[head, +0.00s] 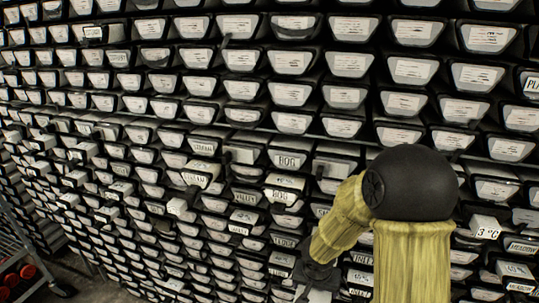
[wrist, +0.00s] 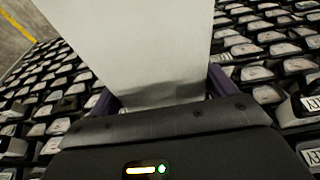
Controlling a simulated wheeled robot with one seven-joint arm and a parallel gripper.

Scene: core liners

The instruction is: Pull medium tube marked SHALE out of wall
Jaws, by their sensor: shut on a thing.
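My gripper (wrist: 162,92) is shut on a pale, flat-faced tube (wrist: 130,40), with a dark finger on each side of it. The tube fills the upper middle of the wrist view, and its far end runs out of the frame. No marking shows on the face towards me, so I cannot tell whether it reads SHALE. In the head view my gripper (head: 315,275) is low, right of centre, close to the tube wall (head: 290,122). My own arm hides part of the wall there. I cannot read SHALE on any label in the head view.
Rows of black-rimmed tube ends with white labels fill the wall. A wire cart (head: 18,245) with red-ended items stands at the lower left. Bare floor (head: 75,270) shows beside it.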

